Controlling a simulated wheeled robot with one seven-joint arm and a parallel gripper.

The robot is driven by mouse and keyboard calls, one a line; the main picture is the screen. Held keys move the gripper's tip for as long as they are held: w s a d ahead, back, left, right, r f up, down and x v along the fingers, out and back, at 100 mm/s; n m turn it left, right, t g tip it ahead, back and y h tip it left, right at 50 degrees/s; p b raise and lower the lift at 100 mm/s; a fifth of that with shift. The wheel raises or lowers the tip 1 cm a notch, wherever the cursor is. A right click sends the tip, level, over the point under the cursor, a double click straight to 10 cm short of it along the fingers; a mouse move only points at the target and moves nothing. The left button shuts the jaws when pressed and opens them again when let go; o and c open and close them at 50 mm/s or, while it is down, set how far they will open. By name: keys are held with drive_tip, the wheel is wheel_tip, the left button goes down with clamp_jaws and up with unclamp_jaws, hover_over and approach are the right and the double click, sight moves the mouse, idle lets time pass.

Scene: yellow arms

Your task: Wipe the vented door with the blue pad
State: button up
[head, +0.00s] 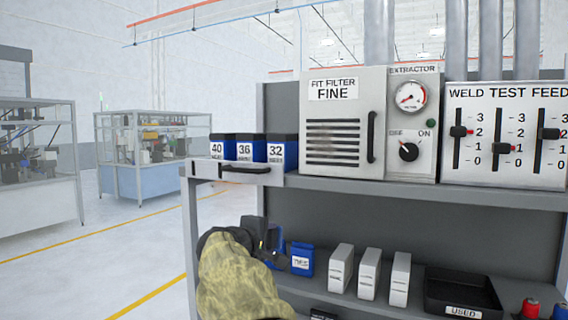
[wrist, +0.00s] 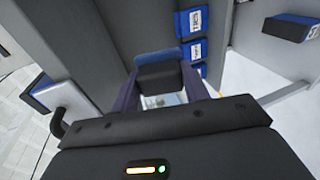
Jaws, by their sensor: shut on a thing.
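The vented door (head: 345,120) is a pale cabinet front labelled "FIT FILTER FINE", with dark slots and a black handle at its right. It stands shut on the upper shelf in the head view. My gripper (head: 268,238) is low and left of it, in front of the lower shelf and apart from the door. In the wrist view my gripper (wrist: 160,90) is shut on a dark block with a blue edge, which looks like the blue pad (wrist: 158,56). In the head view the pad is mostly hidden by my gripper.
Blue-and-white boxes (head: 245,150) marked 40, 36 and 32 stand left of the door. An extractor panel (head: 410,125) is right of it. Below are a blue box (head: 302,260), white blocks (head: 369,273) and a black "USED" tray (head: 490,292). Floor at left is open.

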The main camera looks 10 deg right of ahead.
drive_tip(key=s+d+r+t+h, duration=0.1)
drive_tip(key=s+r, duration=0.2)
drive_tip(key=r, duration=0.7)
drive_tip(key=s+d+r+h+p, duration=0.1)
drive_tip(key=s+r, duration=0.3)
drive_tip(key=r, duration=0.6)
drive_tip(key=shift+d+r+m+t+h, duration=0.3)
drive_tip(key=shift+d+r+m+t, duration=0.1)
drive_tip(key=shift+d, duration=0.1)
drive_tip(key=p+x, duration=0.4)
drive_tip(key=x, duration=0.2)
drive_tip(key=shift+p+x, duration=0.5)
drive_tip(key=shift+x, duration=0.5)
